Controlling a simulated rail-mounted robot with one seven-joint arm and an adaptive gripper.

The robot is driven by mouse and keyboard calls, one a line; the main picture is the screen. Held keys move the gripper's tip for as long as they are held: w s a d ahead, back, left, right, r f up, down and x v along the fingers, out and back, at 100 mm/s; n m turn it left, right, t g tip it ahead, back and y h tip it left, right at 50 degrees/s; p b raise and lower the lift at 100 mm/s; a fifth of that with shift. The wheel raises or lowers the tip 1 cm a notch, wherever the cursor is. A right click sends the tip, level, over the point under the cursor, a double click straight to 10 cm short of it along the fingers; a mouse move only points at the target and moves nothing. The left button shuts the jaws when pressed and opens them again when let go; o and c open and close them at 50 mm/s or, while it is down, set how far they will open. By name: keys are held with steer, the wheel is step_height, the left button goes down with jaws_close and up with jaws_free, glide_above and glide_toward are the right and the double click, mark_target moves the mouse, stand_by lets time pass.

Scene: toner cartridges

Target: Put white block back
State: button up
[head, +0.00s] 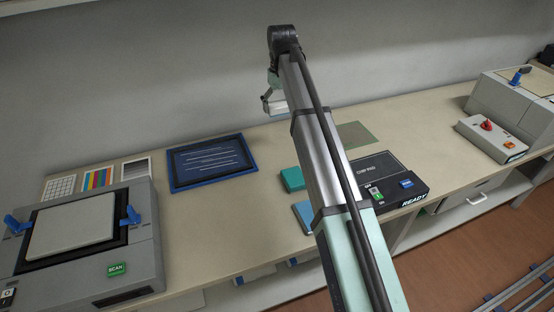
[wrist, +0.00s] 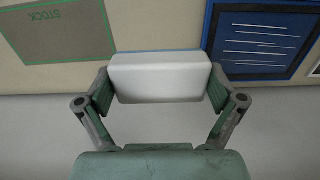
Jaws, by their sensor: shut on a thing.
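A white block (wrist: 160,78) sits between the two fingers of my gripper (wrist: 160,90) in the wrist view. The fingers press on its left and right ends. A thin blue strip shows along its top edge. In the head view my gripper (head: 272,101) is raised above the back of the counter, near the wall; the block is too small to make out surely there. The green STOCK mat (wrist: 66,32) shows upside down at upper left in the wrist view. In the head view a flat green mat (head: 357,135) lies bare behind the chip pad.
A blue framed board (head: 212,162) lies left of my arm. A teal block (head: 292,179) and a blue block (head: 304,215) lie beside my arm. The dark chip pad (head: 385,180) reads READY. A grey scanner (head: 140,262) stands at left, a red-knobbed box (head: 490,138) at right.

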mark_target(279, 157)
steer(key=f+p, duration=0.2)
steer(key=f, duration=0.8)
steer(key=f+p, duration=0.2)
steer(key=f, duration=0.8)
steer(key=shift+a, duration=0.2)
steer(key=shift+f, duration=0.1)
steer(key=o, duration=0.8)
steer(key=shift+c, duration=0.2)
step_height(279, 157, up, 12)
steer(key=b, duration=0.2)
steer(key=shift+r, duration=0.2)
